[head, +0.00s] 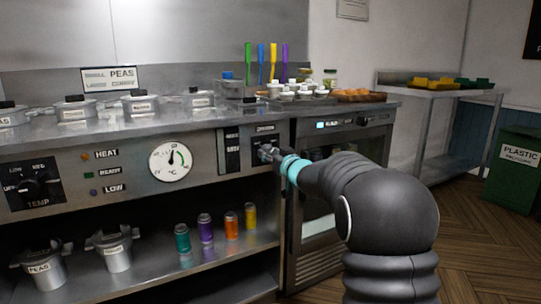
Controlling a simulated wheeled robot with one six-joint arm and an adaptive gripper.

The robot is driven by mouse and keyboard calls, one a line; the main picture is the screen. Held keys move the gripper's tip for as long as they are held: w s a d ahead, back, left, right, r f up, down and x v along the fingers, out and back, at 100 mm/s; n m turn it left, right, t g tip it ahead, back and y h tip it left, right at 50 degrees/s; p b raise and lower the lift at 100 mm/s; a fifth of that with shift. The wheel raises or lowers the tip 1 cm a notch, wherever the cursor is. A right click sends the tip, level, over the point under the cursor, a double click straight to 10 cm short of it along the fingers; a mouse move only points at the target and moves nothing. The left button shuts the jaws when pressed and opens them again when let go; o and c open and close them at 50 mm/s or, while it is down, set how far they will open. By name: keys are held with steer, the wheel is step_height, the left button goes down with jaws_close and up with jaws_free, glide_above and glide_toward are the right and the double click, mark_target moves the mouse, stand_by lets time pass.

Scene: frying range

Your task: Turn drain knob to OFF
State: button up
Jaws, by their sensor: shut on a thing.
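My gripper (265,153) is at the small dark control panel (283,136) on the range's front, right of the temperature gauge. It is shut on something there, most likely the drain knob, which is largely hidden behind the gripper. The knob's pointer direction and the small panel lettering cannot be read. My arm reaches in from the lower right.
A TEMP knob (38,187), indicator lights and a round gauge (170,160) lie left on the front. Lidded pots (140,103) and a tray of cups stand on top. Shakers (206,228) stand on the lower shelf. An oven door (318,240) is behind my arm.

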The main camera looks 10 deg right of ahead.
steer(key=n+b, duration=0.2)
steer(key=n, duration=0.2)
steer(key=shift+f+n, duration=0.1)
steer(key=shift+n, duration=0.3)
steer(key=n+b, duration=0.2)
steer(key=n, duration=0.2)
steer(key=shift+d+n, duration=0.1)
steer(key=shift+n, duration=0.2)
steer(key=n+b, duration=0.1)
steer(key=n, duration=0.3)
steer(key=shift+b, duration=0.4)
steer(key=shift+r+n, duration=0.2)
steer(key=shift+n, duration=2)
steer(key=o, duration=1.1)
steer(key=shift+o, duration=0.2)
